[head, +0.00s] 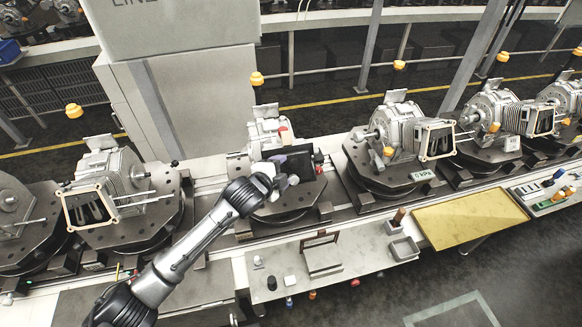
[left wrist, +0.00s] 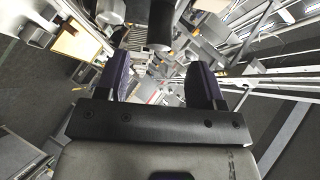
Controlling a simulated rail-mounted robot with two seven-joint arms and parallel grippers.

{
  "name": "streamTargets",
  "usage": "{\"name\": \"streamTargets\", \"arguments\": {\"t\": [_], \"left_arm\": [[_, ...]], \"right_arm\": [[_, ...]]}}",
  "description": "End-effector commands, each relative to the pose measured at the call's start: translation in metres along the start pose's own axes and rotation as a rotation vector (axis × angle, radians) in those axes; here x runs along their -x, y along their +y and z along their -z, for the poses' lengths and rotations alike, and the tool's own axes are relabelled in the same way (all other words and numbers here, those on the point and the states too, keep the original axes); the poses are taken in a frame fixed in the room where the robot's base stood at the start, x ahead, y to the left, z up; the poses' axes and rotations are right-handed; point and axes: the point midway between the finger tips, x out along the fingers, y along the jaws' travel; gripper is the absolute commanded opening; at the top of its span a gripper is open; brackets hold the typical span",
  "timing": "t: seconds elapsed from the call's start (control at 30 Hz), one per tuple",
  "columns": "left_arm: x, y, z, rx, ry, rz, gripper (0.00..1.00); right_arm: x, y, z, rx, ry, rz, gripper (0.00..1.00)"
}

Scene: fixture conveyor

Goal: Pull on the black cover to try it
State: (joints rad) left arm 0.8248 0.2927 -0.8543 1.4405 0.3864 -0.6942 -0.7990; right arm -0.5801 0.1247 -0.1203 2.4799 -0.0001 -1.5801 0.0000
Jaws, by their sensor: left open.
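The black cover (head: 298,163) is a dark panel on the front of the grey machine (head: 268,130) at the middle station in the head view. My left arm reaches up to it, and my left gripper (head: 284,182) is right in front of the cover's lower left part, hiding some of it. I cannot tell whether they touch. In the left wrist view the two dark fingers of my left gripper (left wrist: 158,88) stand wide apart with nothing gripped between them. A black cylinder (left wrist: 159,36) shows beyond the fingertips. My right gripper is not in view.
Similar machines on dark fixtures stand on both sides, one at left (head: 112,180) and one at right (head: 405,130). In front is a grey bench with small parts and a metal stand (head: 322,258). A yellow mat (head: 470,219) lies to the right. A large grey cabinet (head: 190,90) stands behind.

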Motion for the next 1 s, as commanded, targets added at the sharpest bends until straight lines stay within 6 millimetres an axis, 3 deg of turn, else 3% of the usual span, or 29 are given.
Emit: {"name": "streamTargets", "arguments": {"t": [0.2, 0.5, 0.8, 1.0], "left_arm": [[0.035, 0.001, -0.001, -0.002, 0.001, 0.002, 0.62], [0.065, 0.000, 0.000, -0.001, 0.001, 0.002, 0.62], [0.073, -0.001, 0.000, 0.018, 0.001, 0.001, 0.62], [0.073, 0.009, -0.012, 0.189, -0.083, -0.047, 0.62]], "right_arm": [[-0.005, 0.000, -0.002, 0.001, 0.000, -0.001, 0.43], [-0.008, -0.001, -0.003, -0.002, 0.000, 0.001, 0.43], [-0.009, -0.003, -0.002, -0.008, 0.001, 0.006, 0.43], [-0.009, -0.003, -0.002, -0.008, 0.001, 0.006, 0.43]]}}
